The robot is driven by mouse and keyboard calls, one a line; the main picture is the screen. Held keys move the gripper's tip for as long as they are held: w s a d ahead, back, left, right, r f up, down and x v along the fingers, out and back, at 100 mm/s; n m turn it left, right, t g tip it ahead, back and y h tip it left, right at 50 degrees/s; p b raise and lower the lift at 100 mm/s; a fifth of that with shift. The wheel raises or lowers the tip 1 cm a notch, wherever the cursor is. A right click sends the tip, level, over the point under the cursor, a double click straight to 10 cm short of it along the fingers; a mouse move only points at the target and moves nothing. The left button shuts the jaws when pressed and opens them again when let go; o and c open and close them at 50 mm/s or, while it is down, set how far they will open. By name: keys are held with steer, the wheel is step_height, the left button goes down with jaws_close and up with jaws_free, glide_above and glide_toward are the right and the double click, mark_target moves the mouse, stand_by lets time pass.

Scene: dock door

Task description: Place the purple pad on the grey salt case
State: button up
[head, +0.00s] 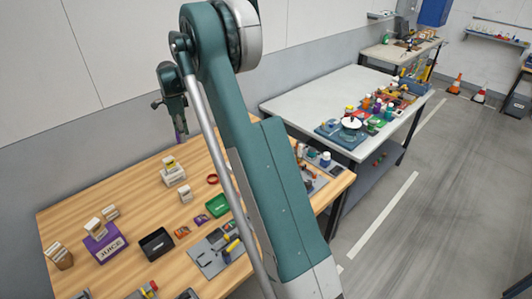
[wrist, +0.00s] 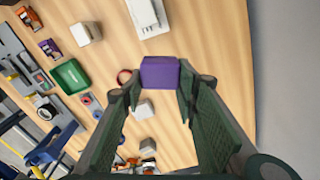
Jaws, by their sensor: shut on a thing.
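My gripper (head: 180,122) is shut on the purple pad (wrist: 158,73), a small purple block held between the fingertips in the wrist view. In the head view the purple pad (head: 180,133) shows as a small piece under the fingers, above the wooden table. A pale grey-white case (head: 174,178) stands on the table below my gripper, with a lighter block on its top. It seems to be the salt case, but its lettering is too small to read. The same pale case (wrist: 147,20) appears at the top of the wrist view, beyond the pad and apart from it.
On the wooden table (head: 160,205) stand a purple juice case (head: 104,246) with a box on it, a black bin (head: 156,244), a green tray (head: 216,205), a red ring (head: 212,179) and a small box (head: 185,194). A wall runs behind the table.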

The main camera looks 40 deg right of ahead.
steer(key=s+d+m+p, duration=0.1)
steer(key=s+d, duration=0.6)
steer(key=d, duration=0.5)
steer(key=s+d+m+p, duration=0.15)
steer(key=s+d, duration=0.45)
steer(key=d, duration=0.6)
steer(key=s+d+m, duration=0.2)
steer(key=s+d, duration=0.5)
steer(key=d, duration=0.4)
steer(key=f, duration=0.5)
steer(key=shift+d, duration=0.25)
steer(key=shift+f, duration=3.15)
steer(key=shift+f, duration=1.85)
steer(key=shift+f, duration=0.2)
